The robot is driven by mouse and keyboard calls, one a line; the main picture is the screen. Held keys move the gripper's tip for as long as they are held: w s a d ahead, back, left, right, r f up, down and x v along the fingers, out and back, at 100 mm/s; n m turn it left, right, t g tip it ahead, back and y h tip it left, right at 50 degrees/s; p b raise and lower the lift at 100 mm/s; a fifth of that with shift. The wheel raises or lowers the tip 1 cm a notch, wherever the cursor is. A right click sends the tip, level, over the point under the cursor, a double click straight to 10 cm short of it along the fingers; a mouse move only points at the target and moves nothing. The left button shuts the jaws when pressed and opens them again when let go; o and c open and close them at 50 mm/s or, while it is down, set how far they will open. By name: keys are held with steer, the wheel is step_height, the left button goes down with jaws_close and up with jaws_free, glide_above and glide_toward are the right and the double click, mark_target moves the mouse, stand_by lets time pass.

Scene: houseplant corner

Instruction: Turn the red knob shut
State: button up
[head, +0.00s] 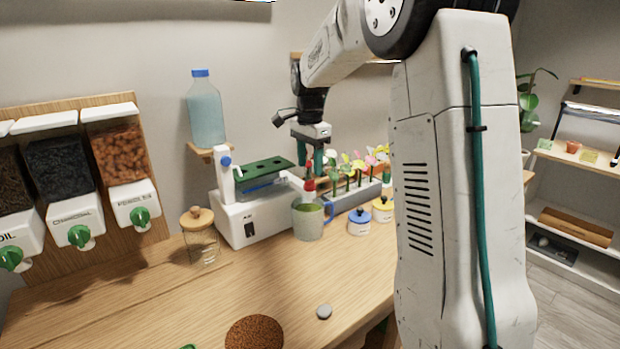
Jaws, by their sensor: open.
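The red knob (309,184) is small in the head view. It sits on the spout at the right end of the white machine (245,222), above a mug (307,222) filled with something green. My gripper (311,172) points down over the knob with its teal fingers apart. The fingertips are close to the knob's top; I cannot tell whether they are around it or touching it. Which way the knob is turned is too small to tell.
A blue water bottle (206,112) stands on a wall shelf behind. A lidded jar (201,238) is left of the machine. Blue-lidded (360,222) and yellow-lidded (382,208) pots and a flower planter (350,192) are right. The table's front middle is mostly clear, with a grey stone (324,311).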

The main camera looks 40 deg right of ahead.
mark_target(310, 180)
step_height(310, 180, down, 5)
steer(key=shift+f, duration=0.1)
stand_by(0.3)
steer(key=c, duration=1)
